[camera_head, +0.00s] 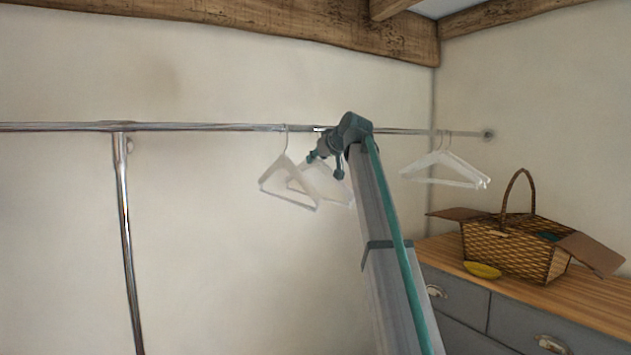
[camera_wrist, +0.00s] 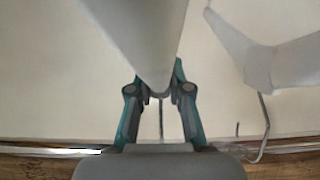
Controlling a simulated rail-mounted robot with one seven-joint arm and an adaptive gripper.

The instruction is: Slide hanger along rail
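The silver rail (camera_head: 230,127) runs across the wall. A white hanger (camera_head: 288,184) hangs on it just left of my gripper (camera_head: 322,150). A second white hanger (camera_head: 332,186) shows partly behind my gripper. In the wrist view, one hanger (camera_wrist: 137,35) lies close to the camera with its neck between the two fingers of my gripper (camera_wrist: 161,95). Its thin hook runs down between the fingers toward the rail (camera_wrist: 60,151). The fingertips are partly hidden by the hanger, so a grip on it is not clear. Another hanger (camera_wrist: 268,62) is to the right.
More white hangers (camera_head: 445,170) hang near the rail's right end. A metal post (camera_head: 126,240) stands under the rail at left. A wicker basket (camera_head: 510,248) and a yellow object (camera_head: 482,270) are on the wood-topped dresser (camera_head: 600,308). The rail between post and hangers is clear.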

